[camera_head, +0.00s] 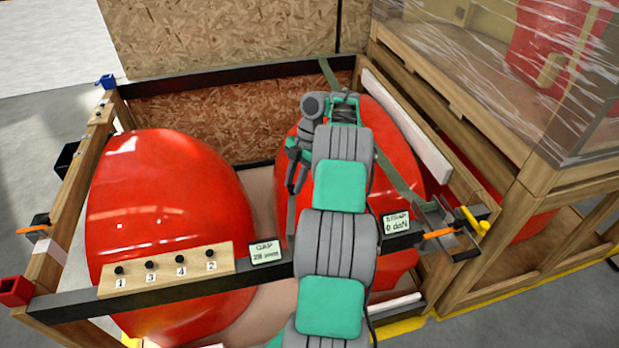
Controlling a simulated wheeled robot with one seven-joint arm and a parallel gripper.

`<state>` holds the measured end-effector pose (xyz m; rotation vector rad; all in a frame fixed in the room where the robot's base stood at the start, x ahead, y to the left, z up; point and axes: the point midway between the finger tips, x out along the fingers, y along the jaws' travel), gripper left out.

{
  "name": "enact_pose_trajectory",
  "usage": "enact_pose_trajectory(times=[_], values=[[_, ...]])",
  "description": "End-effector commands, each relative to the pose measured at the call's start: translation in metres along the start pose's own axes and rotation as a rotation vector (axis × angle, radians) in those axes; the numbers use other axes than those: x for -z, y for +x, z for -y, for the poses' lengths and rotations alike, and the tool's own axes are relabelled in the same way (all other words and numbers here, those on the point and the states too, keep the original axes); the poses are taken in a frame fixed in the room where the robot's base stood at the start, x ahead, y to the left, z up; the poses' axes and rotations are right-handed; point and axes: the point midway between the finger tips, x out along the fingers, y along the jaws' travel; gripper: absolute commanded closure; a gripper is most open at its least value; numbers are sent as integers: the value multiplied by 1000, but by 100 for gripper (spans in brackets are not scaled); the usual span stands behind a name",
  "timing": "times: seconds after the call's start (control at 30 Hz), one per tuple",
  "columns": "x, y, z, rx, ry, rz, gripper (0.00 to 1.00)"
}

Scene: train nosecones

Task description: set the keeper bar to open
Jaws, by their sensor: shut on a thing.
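My gripper (294,182) is over the left side of the right red nosecone (395,130), mostly behind my arm. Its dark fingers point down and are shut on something. A narrow grey upright strip (291,222) shows just below the fingers. I cannot tell whether it is the held thing. No part is labelled as the keeper bar, and I cannot single it out for sure. A long dark bar (75,300) crosses the front of the crate.
The left nosecone (165,200) fills the crate's left side. A wooden peg board (165,268), a gap sign (265,252) and a strap sign (396,223) sit along the front bar. A green strap (400,185) crosses the right nosecone. A wrapped crate (480,75) stands right.

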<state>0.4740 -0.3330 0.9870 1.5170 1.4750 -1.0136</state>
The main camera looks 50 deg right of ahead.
Motion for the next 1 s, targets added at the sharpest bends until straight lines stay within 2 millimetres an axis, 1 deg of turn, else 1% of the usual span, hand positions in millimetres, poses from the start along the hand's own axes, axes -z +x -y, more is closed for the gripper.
enact_pose_trajectory(times=[0.03,0.13,0.47,0.5,0.77,1.0], values=[[4,1,-2,5,-11,-2,100],[7,3,-5,11,-25,-2,100],[6,3,-4,12,-24,-2,100],[6,3,-4,11,-24,-2,73],[5,2,-3,10,-21,-1,52],[5,2,-3,9,-21,-1,52]])
